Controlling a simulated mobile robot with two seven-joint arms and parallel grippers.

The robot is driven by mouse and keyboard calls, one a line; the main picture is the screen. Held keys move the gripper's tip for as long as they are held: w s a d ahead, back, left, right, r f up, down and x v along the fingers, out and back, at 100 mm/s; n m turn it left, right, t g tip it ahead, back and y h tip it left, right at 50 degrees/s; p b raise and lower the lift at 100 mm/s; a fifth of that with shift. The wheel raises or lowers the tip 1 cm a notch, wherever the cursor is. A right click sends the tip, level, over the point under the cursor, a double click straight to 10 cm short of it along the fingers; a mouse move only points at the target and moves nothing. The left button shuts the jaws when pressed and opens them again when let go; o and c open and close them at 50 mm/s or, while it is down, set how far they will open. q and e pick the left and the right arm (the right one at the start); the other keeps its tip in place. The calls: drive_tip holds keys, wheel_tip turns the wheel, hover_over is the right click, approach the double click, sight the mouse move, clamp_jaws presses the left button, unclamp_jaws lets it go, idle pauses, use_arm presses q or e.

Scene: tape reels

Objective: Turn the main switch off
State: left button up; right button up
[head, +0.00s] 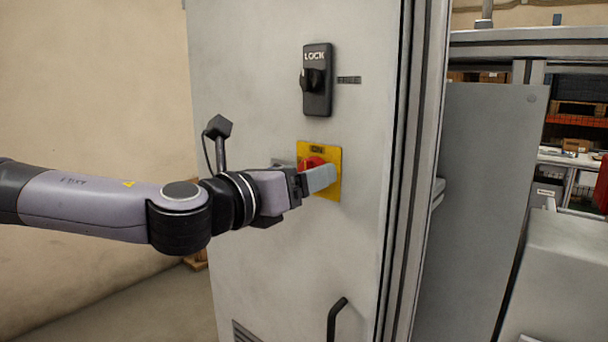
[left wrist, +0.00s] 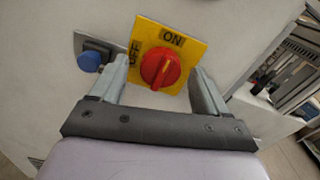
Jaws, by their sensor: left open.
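The main switch is a red rotary knob (left wrist: 161,68) on a yellow plate (left wrist: 184,44) marked ON and OFF. In the left wrist view its pointer line is directed up toward ON. In the head view the yellow plate (head: 331,155) is on the grey cabinet door, and the red knob (head: 311,162) is partly hidden by my gripper. My left gripper (left wrist: 160,82) is open, with one finger on each side of the knob. I cannot tell whether the fingers touch it. My right gripper is not in view.
A black lock handle (head: 317,80) marked LOCK sits above the switch on the cabinet door (head: 250,60). A blue button (left wrist: 90,61) is just left of the plate. A black door handle (head: 336,318) is lower down. A grey machine panel (head: 480,200) stands to the right.

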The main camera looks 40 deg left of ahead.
use_arm(q)
drive_tip(key=shift+w+d, duration=0.1)
drive_tip(key=shift+w, duration=0.35)
drive_tip(key=c, duration=1.1)
drive_tip(key=shift+o, duration=0.3)
